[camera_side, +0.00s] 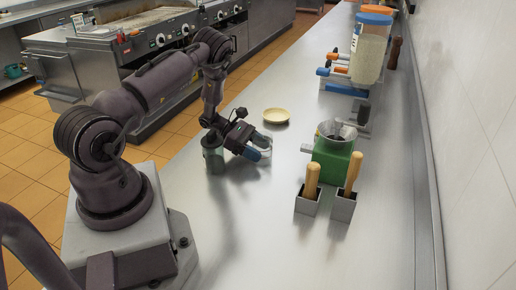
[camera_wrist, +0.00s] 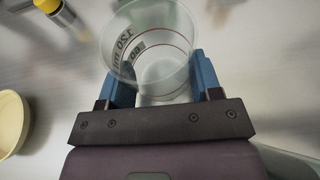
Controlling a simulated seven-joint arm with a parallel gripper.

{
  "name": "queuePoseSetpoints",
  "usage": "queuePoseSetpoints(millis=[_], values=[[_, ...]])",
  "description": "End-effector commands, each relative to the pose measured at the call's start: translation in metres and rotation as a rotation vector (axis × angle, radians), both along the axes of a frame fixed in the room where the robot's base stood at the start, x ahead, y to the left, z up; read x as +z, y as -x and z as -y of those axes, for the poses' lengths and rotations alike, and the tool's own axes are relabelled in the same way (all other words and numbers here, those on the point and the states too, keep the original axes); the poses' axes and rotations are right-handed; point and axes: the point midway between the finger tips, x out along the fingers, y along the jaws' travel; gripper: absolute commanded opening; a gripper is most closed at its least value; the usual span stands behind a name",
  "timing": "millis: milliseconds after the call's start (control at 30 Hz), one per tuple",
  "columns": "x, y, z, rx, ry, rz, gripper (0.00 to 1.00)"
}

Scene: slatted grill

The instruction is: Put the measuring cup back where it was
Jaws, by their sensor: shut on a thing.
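The measuring cup (camera_wrist: 150,50) is clear with dark printed markings and a red line near its rim. It sits between the two blue fingers of my gripper (camera_wrist: 160,80) in the wrist view, and the fingers are shut on it. In the side view my gripper (camera_side: 258,148) is low over the steel counter, and the clear cup (camera_side: 264,155) shows only faintly at the fingertips. I cannot tell whether the cup's base touches the counter.
A cream bowl (camera_side: 276,116) is behind my gripper; it also shows in the wrist view (camera_wrist: 10,124). A dark glass jar (camera_side: 213,158) stands close left of it. A green grinder (camera_side: 334,158), two wooden-handled tools in holders (camera_side: 308,204) and dispensers (camera_side: 368,58) are to the right. The counter (camera_side: 245,235) in front is clear.

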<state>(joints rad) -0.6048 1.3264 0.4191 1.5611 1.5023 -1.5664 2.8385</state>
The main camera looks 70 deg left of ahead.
Motion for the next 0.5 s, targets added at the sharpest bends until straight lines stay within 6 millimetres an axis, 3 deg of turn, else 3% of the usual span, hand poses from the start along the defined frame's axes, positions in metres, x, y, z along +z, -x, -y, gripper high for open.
queuePoseSetpoints(millis=[33, 67, 167, 500], values=[[-0.0018, 0.0001, -0.0001, 0.000, 0.000, 0.000, 0.34], [-0.0023, 0.0001, -0.0001, 0.000, 0.000, 0.000, 0.61], [-0.0018, 0.0001, -0.0001, 0.000, 0.000, 0.000, 0.84], [0.0019, -0.0001, 0.0001, 0.000, -0.001, 0.001, 0.84]])
